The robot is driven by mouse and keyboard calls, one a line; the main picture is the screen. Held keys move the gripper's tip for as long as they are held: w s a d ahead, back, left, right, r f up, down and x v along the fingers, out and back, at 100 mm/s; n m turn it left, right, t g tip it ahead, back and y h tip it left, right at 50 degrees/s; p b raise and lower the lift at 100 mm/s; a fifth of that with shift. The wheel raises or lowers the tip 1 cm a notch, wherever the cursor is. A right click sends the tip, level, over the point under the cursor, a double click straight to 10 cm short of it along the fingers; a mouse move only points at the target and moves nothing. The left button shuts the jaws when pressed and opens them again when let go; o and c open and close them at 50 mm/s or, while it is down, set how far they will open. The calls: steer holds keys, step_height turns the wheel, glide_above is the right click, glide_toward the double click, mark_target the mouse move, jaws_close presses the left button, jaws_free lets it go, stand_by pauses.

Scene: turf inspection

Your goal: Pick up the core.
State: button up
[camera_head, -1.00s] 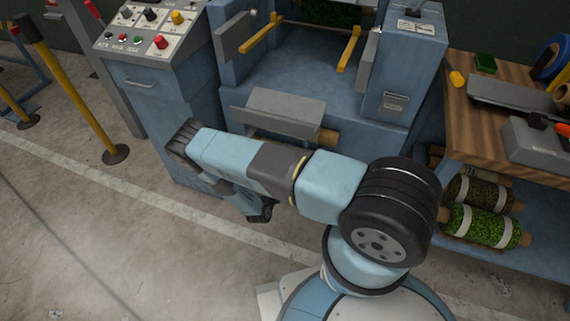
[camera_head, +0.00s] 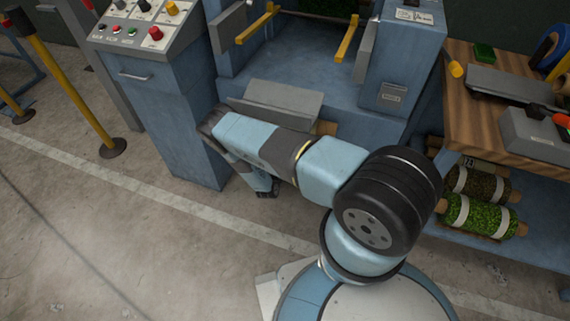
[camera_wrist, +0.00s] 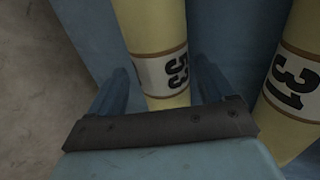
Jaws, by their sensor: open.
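In the wrist view, a pale yellow core (camera_wrist: 157,22) with a white label bearing dark sideways digits, seemingly 53, runs up from between my fingers. My gripper (camera_wrist: 167,82) is open, with one blue finger on each side of this core. I cannot tell whether either finger touches it. A second yellow core (camera_wrist: 301,35) with a white label, its digits perhaps 31, lies to the right, outside the fingers. In the head view my arm hides the gripper and most of the cores. A tan tube end (camera_head: 326,128) shows below the grey flap of the blue machine.
The blue machine (camera_head: 320,60) has a grey flap (camera_head: 277,103) close above my arm. A control console (camera_head: 170,110) stands left. A wooden bench (camera_head: 475,105) stands right, with a green turf roll (camera_head: 480,217) below. Bare floor lies at the left front.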

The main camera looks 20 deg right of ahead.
steer(key=shift+x, duration=1.4)
steer(key=c, duration=1.2)
